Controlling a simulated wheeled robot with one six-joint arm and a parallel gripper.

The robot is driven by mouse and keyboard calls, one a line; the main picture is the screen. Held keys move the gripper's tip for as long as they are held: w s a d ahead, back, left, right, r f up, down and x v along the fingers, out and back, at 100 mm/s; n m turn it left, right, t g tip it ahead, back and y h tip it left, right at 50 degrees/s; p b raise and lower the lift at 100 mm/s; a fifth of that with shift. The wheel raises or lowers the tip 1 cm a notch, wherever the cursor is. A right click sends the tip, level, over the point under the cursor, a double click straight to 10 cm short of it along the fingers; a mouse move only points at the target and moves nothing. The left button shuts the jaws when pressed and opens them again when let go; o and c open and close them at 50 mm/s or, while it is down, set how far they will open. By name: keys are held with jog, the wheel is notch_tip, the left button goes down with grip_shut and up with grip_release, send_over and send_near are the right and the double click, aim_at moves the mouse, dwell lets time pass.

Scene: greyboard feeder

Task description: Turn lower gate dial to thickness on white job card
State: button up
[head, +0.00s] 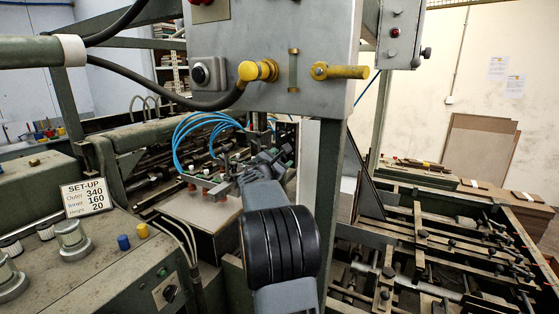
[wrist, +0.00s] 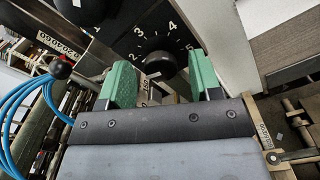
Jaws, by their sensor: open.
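A black round dial knob (wrist: 157,66) sits on a dark plate with white numerals 2, 3, 4 and 5 around it, in the wrist view. My gripper (wrist: 160,74) is open, with one green finger to each side of the knob in the picture. Gaps show beside the knob; I cannot tell how deep the fingers reach. The knob's pointer setting is not clear. Part of a second black knob (wrist: 84,10) shows at the upper left. In the head view a white card (head: 88,197) reads SET-UP, 340, 160 and 20; I read no thickness line. My gripper (head: 243,168) is partly hidden by my arm there.
Blue hoses (head: 205,130) loop close to my gripper. A grey control box (head: 270,45) with yellow knobs hangs above, and a green console (head: 95,265) stands at the left. A frame of rails and clamps (head: 430,245) fills the right. A black ball-ended lever (wrist: 61,67) is left of my fingers.

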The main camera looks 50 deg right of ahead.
jog(key=shift+c, duration=0.3)
jog(key=c, duration=0.9)
jog(key=shift+f, duration=0.1)
jog(key=shift+f+b, duration=0.1)
jog(key=shift+b, duration=0.5)
jog(key=shift+s+m+b, duration=0.1)
jog(key=shift+m+b, duration=4.2)
jog(key=shift+b, duration=1.65)
